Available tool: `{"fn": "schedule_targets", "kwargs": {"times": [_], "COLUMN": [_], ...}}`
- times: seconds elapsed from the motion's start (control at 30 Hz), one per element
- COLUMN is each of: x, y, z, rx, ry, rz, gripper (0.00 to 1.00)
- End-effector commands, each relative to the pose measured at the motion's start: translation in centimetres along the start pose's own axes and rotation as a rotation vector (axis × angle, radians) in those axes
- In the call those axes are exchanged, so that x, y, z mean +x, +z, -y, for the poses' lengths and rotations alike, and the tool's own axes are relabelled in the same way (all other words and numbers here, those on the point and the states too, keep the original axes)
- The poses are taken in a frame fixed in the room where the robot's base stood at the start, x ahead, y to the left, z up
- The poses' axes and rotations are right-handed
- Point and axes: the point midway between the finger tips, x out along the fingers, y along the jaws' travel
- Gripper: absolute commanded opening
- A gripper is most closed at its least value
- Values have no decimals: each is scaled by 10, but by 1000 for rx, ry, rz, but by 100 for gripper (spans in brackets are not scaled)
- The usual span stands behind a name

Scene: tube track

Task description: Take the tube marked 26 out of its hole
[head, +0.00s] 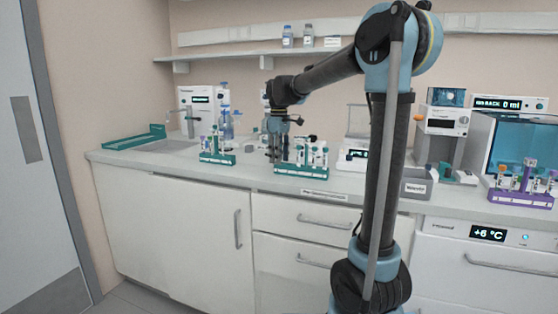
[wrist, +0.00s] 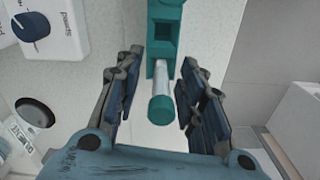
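In the wrist view a pale tube (wrist: 160,83) with a teal cap stands in the end of a teal rack (wrist: 150,67). My gripper (wrist: 161,62) is open, with one finger on each side of this tube and a gap showing on both sides. No number is readable on the tube, so I cannot tell if it is 26. In the head view my gripper (head: 274,153) points down at the left end of the teal rack (head: 302,172), which holds several tubes.
Another teal rack (head: 217,159) with tubes stands to the left. A purple rack (head: 521,198) is at the far right. A grey bin (head: 416,187) and a white device (head: 352,160) stand right of the gripper. A shelf (head: 230,54) runs above the counter.

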Motion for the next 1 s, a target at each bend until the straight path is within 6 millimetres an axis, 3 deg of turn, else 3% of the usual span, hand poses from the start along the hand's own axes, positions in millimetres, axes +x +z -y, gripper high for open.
{"fn": "schedule_targets", "kwargs": {"times": [0.23,0.4,0.77,1.0], "x": [1,1,0,-24], "y": [0,0,-1,0], "z": [0,1,1,1], "rx": [-1,-1,-1,-2], "ry": [0,0,0,0], "rz": [0,0,0,0], "gripper": [36,0,0,0]}}
